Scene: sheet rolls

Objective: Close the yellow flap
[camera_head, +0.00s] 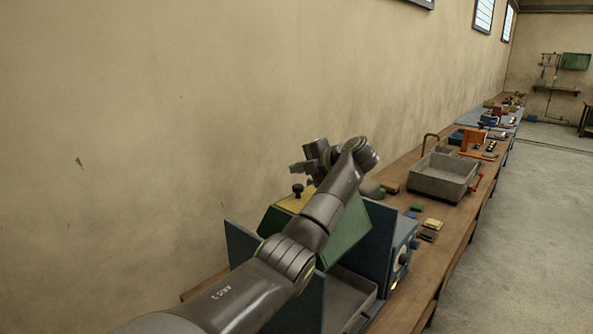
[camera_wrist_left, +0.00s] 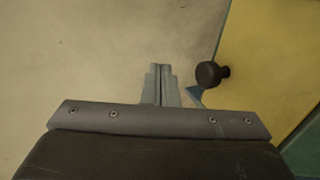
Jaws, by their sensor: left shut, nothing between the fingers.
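The yellow flap (camera_head: 292,204) shows as a sloping yellow face with a black knob (camera_head: 298,188), on a green body (camera_head: 345,240) between blue side panels. My left arm crosses in front and hides part of it. My left gripper (camera_head: 296,168) is just above and beside the knob. In the left wrist view the left gripper's fingers (camera_wrist_left: 161,84) are shut together and empty. The yellow flap (camera_wrist_left: 265,65) fills the right side there, and its knob (camera_wrist_left: 208,74) is just right of the fingertips, apart from them in the picture. My right gripper is not in view.
The blue machine housing (camera_head: 390,245) stands on a long wooden bench (camera_head: 430,265) against the wall. A grey basin (camera_head: 443,178), small coloured blocks and an orange device (camera_head: 477,140) lie farther along. The floor to the right is clear.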

